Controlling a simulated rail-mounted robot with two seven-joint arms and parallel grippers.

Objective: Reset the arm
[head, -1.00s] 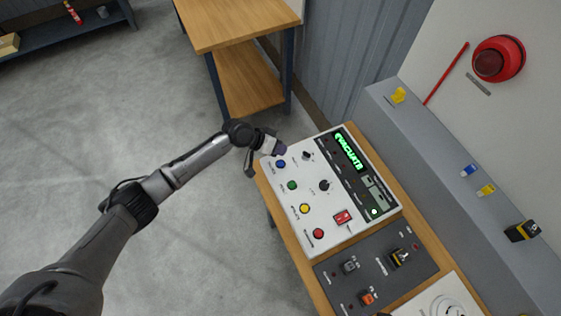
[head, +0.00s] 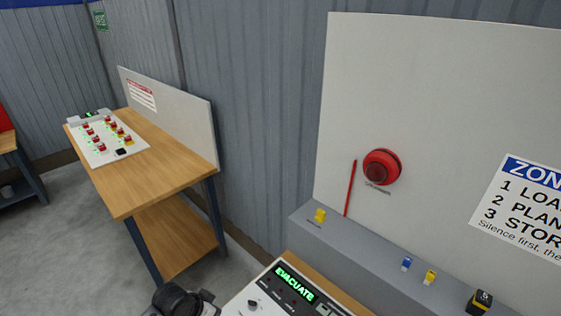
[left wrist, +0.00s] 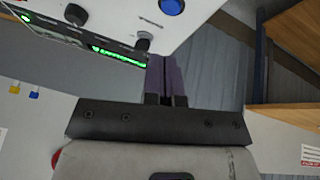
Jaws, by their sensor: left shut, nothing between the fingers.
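The white control panel (head: 236,303) shows only its upper part at the bottom edge of the head view. Its lit display (head: 295,283) reads EVACUATE in green, with a dark knob (head: 252,304) left of it. In the left wrist view the panel (left wrist: 210,10) shows the blue button (left wrist: 171,6), a dark knob (left wrist: 143,40) and the green display (left wrist: 118,56). My left gripper (left wrist: 166,66) is shut and empty beside the panel's edge, near the blue button. I cannot tell whether it touches the panel.
A grey ledge (head: 365,258) carries yellow and blue pieces and a black-and-yellow block (head: 480,301). A red round alarm (head: 382,167) and a red bar (head: 350,188) are on the white backboard (head: 440,100). A wooden bench (head: 180,165) with another button panel (head: 135,149) stands at left.

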